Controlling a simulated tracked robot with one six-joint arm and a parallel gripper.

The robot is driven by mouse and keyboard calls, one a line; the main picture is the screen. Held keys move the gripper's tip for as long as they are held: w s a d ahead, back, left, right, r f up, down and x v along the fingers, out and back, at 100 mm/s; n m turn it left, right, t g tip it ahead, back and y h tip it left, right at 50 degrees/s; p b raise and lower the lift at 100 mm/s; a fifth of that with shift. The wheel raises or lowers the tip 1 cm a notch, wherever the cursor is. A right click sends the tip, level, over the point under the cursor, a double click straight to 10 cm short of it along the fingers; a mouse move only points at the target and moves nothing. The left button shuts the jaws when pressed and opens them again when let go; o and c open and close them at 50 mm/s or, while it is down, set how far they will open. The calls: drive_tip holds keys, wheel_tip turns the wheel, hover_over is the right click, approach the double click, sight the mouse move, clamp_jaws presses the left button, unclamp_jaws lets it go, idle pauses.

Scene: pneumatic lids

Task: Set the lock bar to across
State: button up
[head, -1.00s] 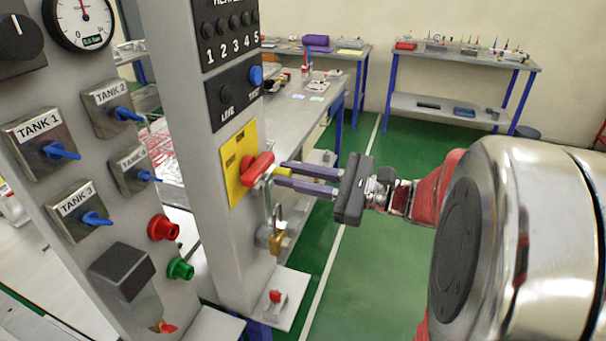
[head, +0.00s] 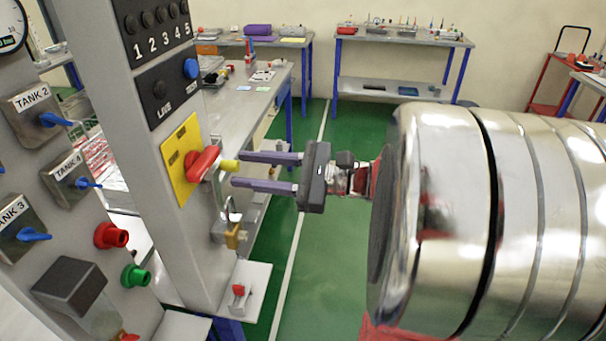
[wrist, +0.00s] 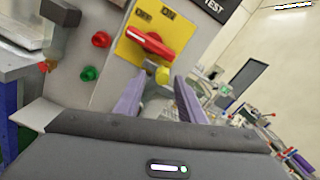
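The red rotary handle (head: 203,163) sits on a yellow plate (head: 181,160) on the grey post. Contact cannot be made out.
A brass padlock (head: 235,237) hangs below the bar. A small red switch (head: 238,290) sits on a ledge at the post's foot. Tank valves and red and green knobs (head: 112,236) are on the left panel. Green floor is clear right of the post.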

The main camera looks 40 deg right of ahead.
drive_tip(key=v, duration=1.1)
drive_tip(key=shift+s+d, duration=0.25)
drive_tip(key=shift+s, duration=0.05)
drive_tip(key=s+a+f+n+g+h, duration=0.2)
drive_tip(key=a+n+h, duration=0.4)
drive_tip(key=n, duration=0.5)
drive_tip(key=s+a+f+n+g+h, duration=0.3)
drive_tip(key=a+f+n+g+h, duration=0.2)
drive_tip(key=a+n, duration=0.5)
drive_tip(key=shift+f+n+h, duration=0.8)
drive_tip(key=shift+f+h, duration=0.1)
drive_tip(key=shift+f, duration=0.4)
drive_tip(key=shift+s, duration=0.1)
idle(1.9)
